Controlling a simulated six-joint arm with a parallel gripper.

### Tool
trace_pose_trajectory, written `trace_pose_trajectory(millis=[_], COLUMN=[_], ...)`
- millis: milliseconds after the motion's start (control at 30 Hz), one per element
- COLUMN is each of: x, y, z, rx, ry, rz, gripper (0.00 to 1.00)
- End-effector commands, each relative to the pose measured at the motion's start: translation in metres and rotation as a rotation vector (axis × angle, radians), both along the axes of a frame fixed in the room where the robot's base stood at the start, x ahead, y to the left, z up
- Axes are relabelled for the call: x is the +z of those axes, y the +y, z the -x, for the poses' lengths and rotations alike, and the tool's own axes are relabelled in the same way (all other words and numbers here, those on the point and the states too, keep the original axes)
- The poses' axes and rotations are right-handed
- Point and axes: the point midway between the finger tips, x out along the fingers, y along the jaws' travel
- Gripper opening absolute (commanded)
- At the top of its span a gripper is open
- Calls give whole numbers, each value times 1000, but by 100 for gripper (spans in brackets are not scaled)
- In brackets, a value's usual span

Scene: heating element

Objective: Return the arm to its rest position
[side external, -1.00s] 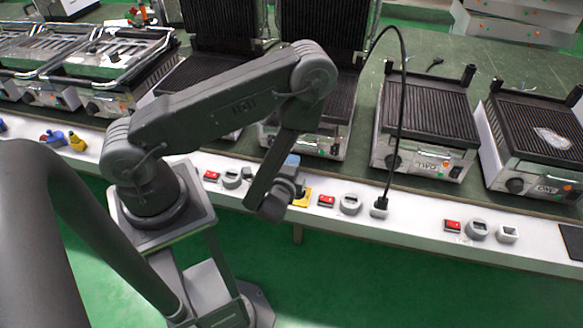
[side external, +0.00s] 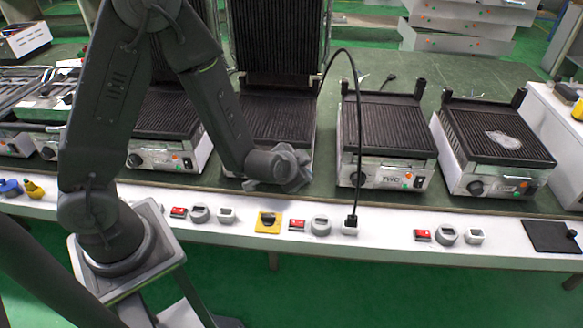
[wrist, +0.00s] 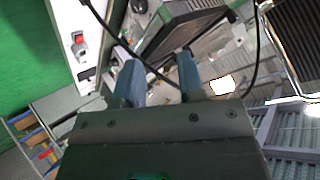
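My arm stands at the left of the side external view, bent at a high elbow. My gripper (side external: 300,170) is in front of the open grill with a raised lid (side external: 273,38), above the white ledge. Its fingers cannot be made out clearly there. In the wrist view, the two blue-grey fingers of my gripper (wrist: 158,70) stand apart with nothing held between them. A black cable crosses the scene beyond the fingers.
The black cable (side external: 359,120) arches up from a socket (side external: 351,227) on the white ledge (side external: 390,243), right of my gripper. A yellow plate (side external: 268,222) and red switches (side external: 297,225) sit along it. More grills (side external: 388,145) stand on the green bench.

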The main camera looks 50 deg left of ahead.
Motion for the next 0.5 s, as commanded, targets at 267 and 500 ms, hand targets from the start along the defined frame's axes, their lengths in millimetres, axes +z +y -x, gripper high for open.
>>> trace_pose_trajectory(millis=[267,500], x=[104,171], y=[-34,-37], z=[25,90], rx=[-71,-78], ry=[43,150], rz=[339,453], gripper=[36,36])
